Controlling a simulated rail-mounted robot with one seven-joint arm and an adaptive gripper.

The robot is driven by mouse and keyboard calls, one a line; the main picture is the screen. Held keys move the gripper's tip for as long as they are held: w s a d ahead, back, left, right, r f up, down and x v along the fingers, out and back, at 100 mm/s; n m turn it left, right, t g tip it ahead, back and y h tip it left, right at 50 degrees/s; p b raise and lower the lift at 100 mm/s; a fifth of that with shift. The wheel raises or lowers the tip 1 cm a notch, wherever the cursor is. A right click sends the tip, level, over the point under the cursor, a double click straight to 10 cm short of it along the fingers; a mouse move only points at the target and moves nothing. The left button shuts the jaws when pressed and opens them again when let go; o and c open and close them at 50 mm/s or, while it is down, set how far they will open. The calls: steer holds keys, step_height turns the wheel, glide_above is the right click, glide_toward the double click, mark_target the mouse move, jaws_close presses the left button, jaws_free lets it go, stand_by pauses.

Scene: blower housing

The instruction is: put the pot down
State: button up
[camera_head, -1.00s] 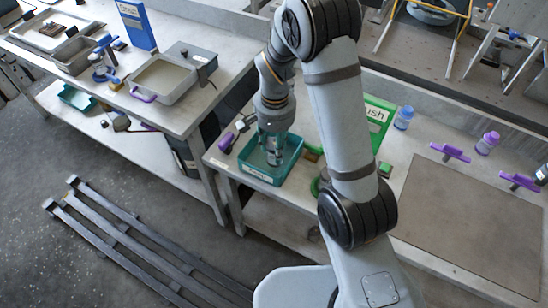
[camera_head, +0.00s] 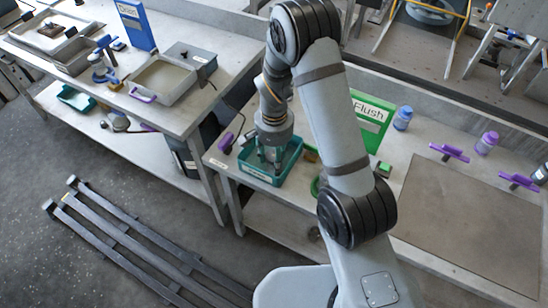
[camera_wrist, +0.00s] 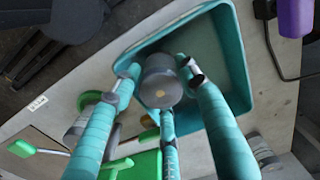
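The pot (camera_wrist: 161,85) is a small dark grey round piece with a tan spot, seen end-on in the wrist view. My gripper (camera_wrist: 160,76) has three teal-wrapped fingers, which close in around the pot from the sides and below. The fingertips seem to be against it, though the contact is partly hidden. The pot is over the teal tray (camera_wrist: 231,50). In the head view my gripper (camera_head: 271,163) reaches down into the teal tray (camera_head: 262,182); the pot is too small to make out there. Whether the pot touches the tray floor cannot be told.
A green Flush sign (camera_head: 370,112) stands to the right of the tray, with a blue-capped bottle (camera_head: 403,118) beyond it. A purple-handled item (camera_head: 226,142) lies to the left of the tray. A brown mat (camera_head: 470,220) covers the right of the bench.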

steer(key=shift+o, duration=1.3)
step_height(320, 180, up, 12)
steer(key=shift+f, duration=0.25)
steer(key=shift+r, duration=0.45)
